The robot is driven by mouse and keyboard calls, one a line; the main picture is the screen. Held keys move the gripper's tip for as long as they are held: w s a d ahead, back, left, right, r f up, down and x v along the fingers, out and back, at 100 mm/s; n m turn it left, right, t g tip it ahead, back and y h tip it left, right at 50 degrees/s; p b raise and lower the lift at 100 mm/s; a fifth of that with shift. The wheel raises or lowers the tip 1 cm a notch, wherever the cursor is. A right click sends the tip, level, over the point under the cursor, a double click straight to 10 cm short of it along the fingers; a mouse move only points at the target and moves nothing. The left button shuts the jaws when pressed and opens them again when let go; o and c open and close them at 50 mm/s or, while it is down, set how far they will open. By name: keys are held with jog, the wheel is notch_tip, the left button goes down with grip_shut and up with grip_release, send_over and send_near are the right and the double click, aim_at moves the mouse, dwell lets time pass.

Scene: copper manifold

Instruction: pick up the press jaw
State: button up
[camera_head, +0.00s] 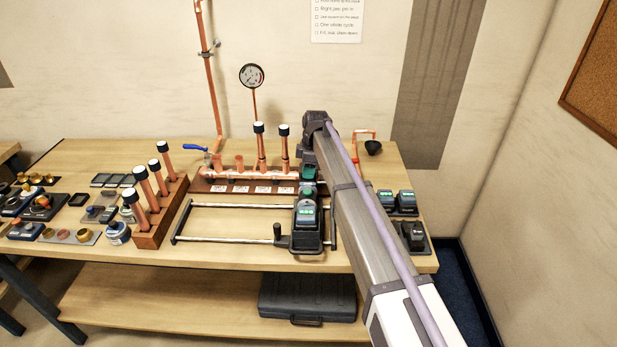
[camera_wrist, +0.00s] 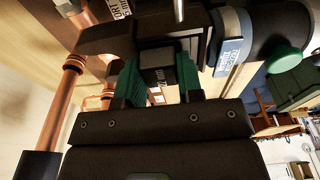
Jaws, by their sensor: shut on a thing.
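My gripper (camera_wrist: 158,72) has green fingers shut on a dark, blocky piece, which I take to be the press jaw (camera_wrist: 157,62). Pale lettering shows on its side. In the head view, my gripper (camera_head: 309,182) is low over the bench, just behind the press tool (camera_head: 306,214); the jaw is hidden there by my arm and fingers. In the wrist view, the dark press tool (camera_wrist: 285,35) lies right behind the jaw, with a blue-white label band and a green button. I cannot tell whether jaw and tool are joined.
The tool sits on a railed carriage (camera_head: 230,206). Behind it is the copper manifold (camera_head: 235,176) with upright capped pipes and a gauge (camera_head: 252,76). A wooden pipe rack (camera_head: 160,218) stands left. Batteries (camera_head: 405,200) and a dark stand (camera_head: 413,236) are at right.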

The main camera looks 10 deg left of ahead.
jog(key=shift+c, duration=0.4)
notch_tip(320, 180, up, 10)
jog(key=p, duration=1)
